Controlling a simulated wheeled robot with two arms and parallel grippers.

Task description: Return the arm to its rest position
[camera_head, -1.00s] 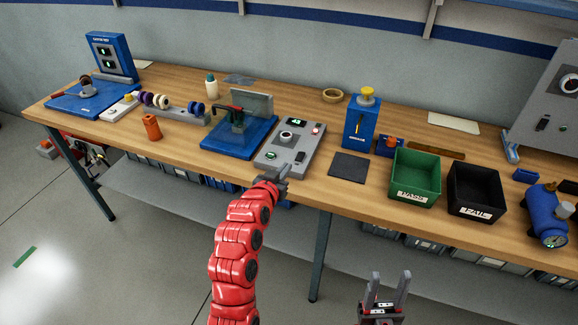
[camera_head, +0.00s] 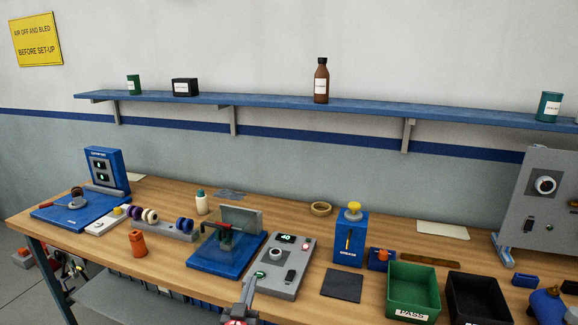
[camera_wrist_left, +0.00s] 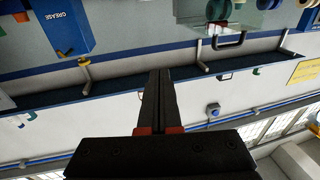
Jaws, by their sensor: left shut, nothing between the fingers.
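My left gripper (camera_head: 249,287) shows at the bottom of the head view, in front of the grey control box (camera_head: 280,264) and low against the bench's front edge. A bit of my red arm shows just below it. In the left wrist view the two dark fingers (camera_wrist_left: 160,75) are pressed together, with nothing between them. That view appears upside down, with the bench things at the top and the wall below. I cannot tell whether the gripper touches the box. My right gripper is out of view.
The wooden bench (camera_head: 340,225) holds a blue clamp fixture (camera_head: 222,255), a blue grease box (camera_head: 351,237), a dark pad (camera_head: 342,285), a green PASS bin (camera_head: 413,290) and a black FAIL bin (camera_head: 478,299). A blue shelf (camera_head: 265,104) runs along the wall above.

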